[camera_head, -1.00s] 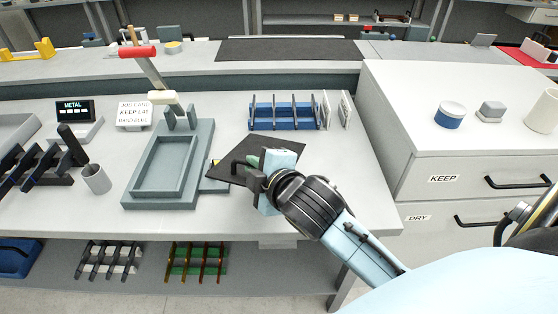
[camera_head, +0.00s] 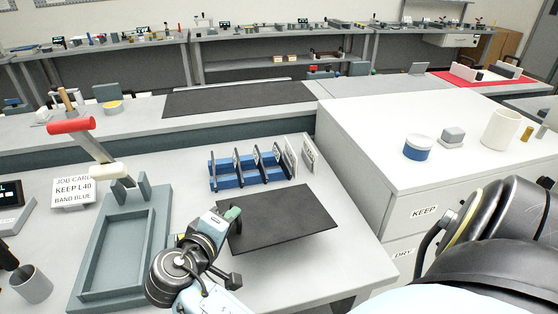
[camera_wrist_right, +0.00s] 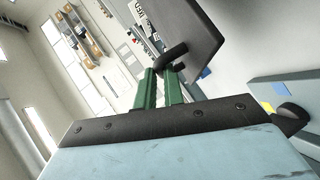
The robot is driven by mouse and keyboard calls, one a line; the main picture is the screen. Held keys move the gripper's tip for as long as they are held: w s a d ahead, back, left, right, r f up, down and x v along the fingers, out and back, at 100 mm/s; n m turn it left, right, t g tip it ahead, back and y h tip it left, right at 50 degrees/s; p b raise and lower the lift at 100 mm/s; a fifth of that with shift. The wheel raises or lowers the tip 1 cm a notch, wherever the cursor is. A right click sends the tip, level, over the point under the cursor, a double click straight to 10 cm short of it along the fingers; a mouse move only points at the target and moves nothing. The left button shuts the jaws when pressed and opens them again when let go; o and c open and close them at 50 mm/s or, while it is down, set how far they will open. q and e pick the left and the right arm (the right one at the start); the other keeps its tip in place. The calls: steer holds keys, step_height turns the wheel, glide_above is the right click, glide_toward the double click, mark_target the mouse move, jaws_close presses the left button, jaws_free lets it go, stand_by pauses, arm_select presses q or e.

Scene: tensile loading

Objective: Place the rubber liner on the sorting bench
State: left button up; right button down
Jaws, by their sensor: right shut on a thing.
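The rubber liner appears to be the thin black sheet (camera_head: 285,222) with a dark handle at one edge. My right gripper (camera_head: 233,218) is at its left side in the head view. In the right wrist view the green fingers of my right gripper (camera_wrist_right: 162,85) are shut on the handle, and the dark sheet (camera_wrist_right: 192,35) extends beyond them. The sheet appears held above the light grey bench top (camera_head: 345,262), near its right part; the gap is hard to judge. No label shows which surface is the sorting bench. My left gripper is not in view.
A grey-green press with a rectangular tray (camera_head: 118,254) and red-handled lever (camera_head: 72,126) stands at left. A blue rack (camera_head: 248,172) with upright plates is behind the sheet. A white cabinet (camera_head: 370,150) stands right. A black mat (camera_head: 238,97) lies on the rear bench.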

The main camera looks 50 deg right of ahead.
steer(key=shift+s+a+r+m+g+h, duration=0.2)
steer(key=shift+s+a+m+g+h, duration=0.2)
steer(key=shift+a+m+g, duration=0.25)
steer(key=shift+g, duration=0.25)
step_height(320, 180, down, 6)
steer(key=shift+d+f+b, duration=0.1)
steer(key=shift+f+b, duration=0.1)
steer(key=shift+b, duration=0.45)
step_height(320, 180, down, 3)
steer(key=shift+f+b, duration=0.15)
steer(key=shift+b, duration=0.15)
steer(key=c, duration=1.5)
jaws_free()
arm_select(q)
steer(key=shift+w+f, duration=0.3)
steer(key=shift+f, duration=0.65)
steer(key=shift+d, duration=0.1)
arm_select(e)
steer(key=shift+s, duration=0.1)
steer(key=v, duration=0.7)
steer(key=shift+a, duration=0.25)
steer(key=shift+s, duration=0.1)
